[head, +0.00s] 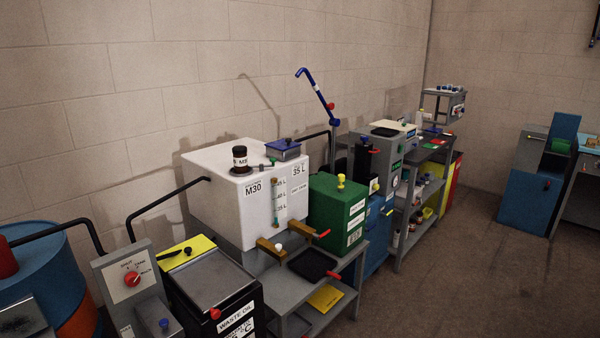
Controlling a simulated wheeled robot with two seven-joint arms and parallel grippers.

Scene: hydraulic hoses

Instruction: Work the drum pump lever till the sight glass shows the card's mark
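A white tank (215,205) marked M30 stands against the wall. On its front is a sight glass (275,203), a narrow upright tube beside a litre scale; the liquid level is too small to read. A card-like label (299,171) near the tank's top right corner appears to read 35 L. A blue bent bar (316,88) with a hooked top and a red knob rises behind the tank; I cannot tell whether it is the pump lever. A blue drum (45,268) with a red part on top is at the left edge, partly cut off. Neither of my grippers is in view.
A selector panel (132,279) with a red knob and a black waste oil bin (222,302) stand in front. A green box (338,212) sits right of the tank. Brass taps (270,246) project from the tank's front. Open floor (455,270) lies to the right.

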